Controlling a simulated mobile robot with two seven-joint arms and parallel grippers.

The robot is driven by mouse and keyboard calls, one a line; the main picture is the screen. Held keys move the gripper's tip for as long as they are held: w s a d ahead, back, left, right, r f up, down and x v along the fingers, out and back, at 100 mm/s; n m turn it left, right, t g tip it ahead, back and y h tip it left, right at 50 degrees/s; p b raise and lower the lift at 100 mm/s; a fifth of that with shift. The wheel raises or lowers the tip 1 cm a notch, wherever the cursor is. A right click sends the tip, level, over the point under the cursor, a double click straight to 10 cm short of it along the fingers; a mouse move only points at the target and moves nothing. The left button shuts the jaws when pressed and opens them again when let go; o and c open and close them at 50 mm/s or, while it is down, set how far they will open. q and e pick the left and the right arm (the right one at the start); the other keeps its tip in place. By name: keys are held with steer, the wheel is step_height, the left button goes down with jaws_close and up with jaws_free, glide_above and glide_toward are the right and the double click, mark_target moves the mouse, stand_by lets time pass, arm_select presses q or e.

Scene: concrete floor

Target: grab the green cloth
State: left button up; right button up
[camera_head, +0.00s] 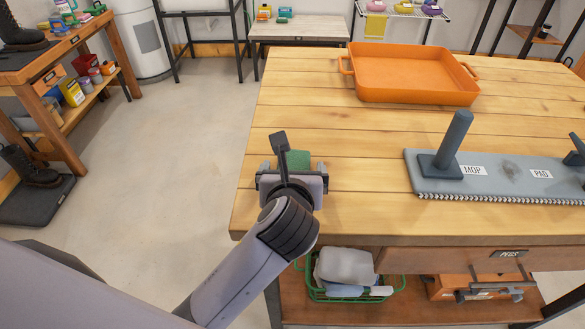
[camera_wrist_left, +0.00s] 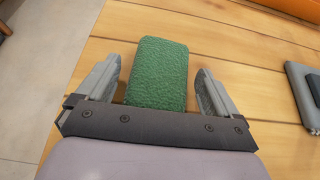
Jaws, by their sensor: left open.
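The green cloth (camera_head: 297,160) lies on the wooden table near its left edge, partly hidden behind my left gripper in the head view. In the left wrist view the green cloth (camera_wrist_left: 159,74) is a rough-textured rounded block between the fingers. My left gripper (camera_head: 293,168) is open over the table, one finger on each side of the cloth. The wrist view shows the left gripper (camera_wrist_left: 158,85) with gaps between the cloth and both fingers. The cloth's near end is hidden by the gripper body. My right gripper is not in view.
An orange tray (camera_head: 412,97) stands at the back of the wooden table (camera_head: 350,210). A grey mop pad (camera_head: 500,186) with an upright post (camera_head: 455,140) lies to the right. A green basket (camera_head: 312,292) sits on the shelf below. The tabletop between cloth and tray is clear.

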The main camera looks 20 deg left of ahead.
arm_select(q)
steer(key=shift+w+f, duration=0.1)
steer(key=shift+f, duration=0.05)
steer(key=c, duration=1.1)
steer(key=shift+o, duration=0.2)
